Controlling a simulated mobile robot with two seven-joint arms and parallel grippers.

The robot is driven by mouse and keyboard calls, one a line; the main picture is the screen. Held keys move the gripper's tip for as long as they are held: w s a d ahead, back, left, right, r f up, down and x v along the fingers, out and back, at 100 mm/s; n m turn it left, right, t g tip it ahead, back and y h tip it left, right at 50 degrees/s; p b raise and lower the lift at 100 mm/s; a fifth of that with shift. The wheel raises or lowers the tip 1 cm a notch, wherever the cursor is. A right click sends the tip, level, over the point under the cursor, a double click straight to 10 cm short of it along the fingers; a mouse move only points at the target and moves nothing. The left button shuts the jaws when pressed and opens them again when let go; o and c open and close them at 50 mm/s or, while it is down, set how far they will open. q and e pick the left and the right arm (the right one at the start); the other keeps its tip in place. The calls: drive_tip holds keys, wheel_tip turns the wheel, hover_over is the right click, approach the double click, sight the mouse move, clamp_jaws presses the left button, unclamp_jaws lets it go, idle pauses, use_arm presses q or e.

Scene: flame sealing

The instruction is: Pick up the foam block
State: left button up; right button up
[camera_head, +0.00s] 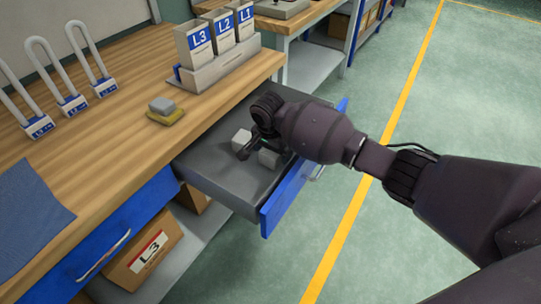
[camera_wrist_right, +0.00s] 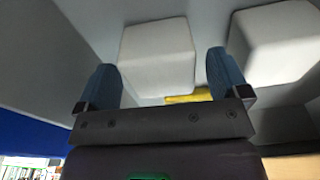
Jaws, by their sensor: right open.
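Two pale grey blocks lie in the open drawer, one (camera_head: 241,138) towards the cabinet and one (camera_head: 268,158) closer to the drawer front. I cannot tell by look alone which is the foam block. My right gripper (camera_head: 254,146) is down in the drawer at these blocks, partly hidden by its own wrist. In the right wrist view the open right gripper (camera_wrist_right: 161,66) has one pale block (camera_wrist_right: 158,50) between its blue fingers, with a gap visible on each side. The other block (camera_wrist_right: 278,40) is to the right of the right finger. My left gripper is not in view.
The grey drawer (camera_head: 215,170) has a blue front (camera_head: 288,195). A small yellow piece (camera_wrist_right: 188,98) shows beyond the gripper base. On the wooden bench (camera_head: 120,150) are a grey block on a yellow pad (camera_head: 165,116), labelled bins (camera_head: 222,35) and several padlock-like shapes (camera_head: 72,102).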

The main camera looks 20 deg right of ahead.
drive_tip(key=shift+r, duration=0.1)
drive_tip(key=shift+c, duration=0.4)
drive_tip(key=c, duration=0.9)
